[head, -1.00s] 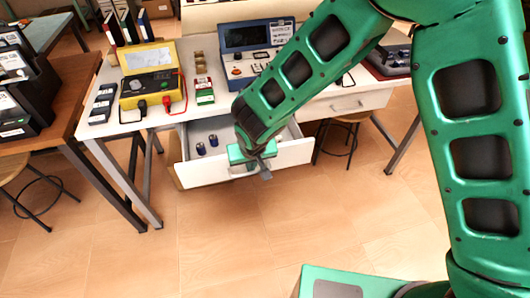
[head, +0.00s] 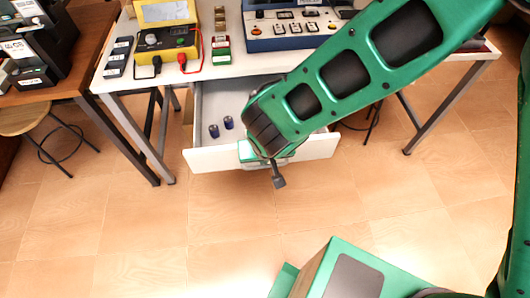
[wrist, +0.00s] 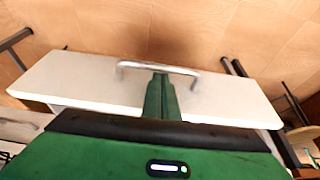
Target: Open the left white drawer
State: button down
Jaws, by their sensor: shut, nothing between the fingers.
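The left white drawer (head: 213,160) stands pulled out below the white table, with its grey interior showing. Two small dark blue cylinders (head: 221,127) stand inside it. Its metal handle (wrist: 158,67) runs along the front panel, clear in the wrist view. My gripper (head: 247,151) is at the drawer front, partly hidden by my wrist in the head view. In the wrist view, my gripper's green fingers (wrist: 160,94) are together, over the drawer front and right by the handle bar. They hold nothing. I cannot tell whether they touch the bar.
The white table (head: 222,66) carries a yellow meter case (head: 166,38), a blue instrument panel (head: 288,28) and small black boxes (head: 119,57). Its metal legs stand on either side. A wooden stool (head: 22,118) is at left. The floor in front is clear.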

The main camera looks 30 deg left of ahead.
jog(key=v, duration=1)
jog(key=shift+w, duration=0.1)
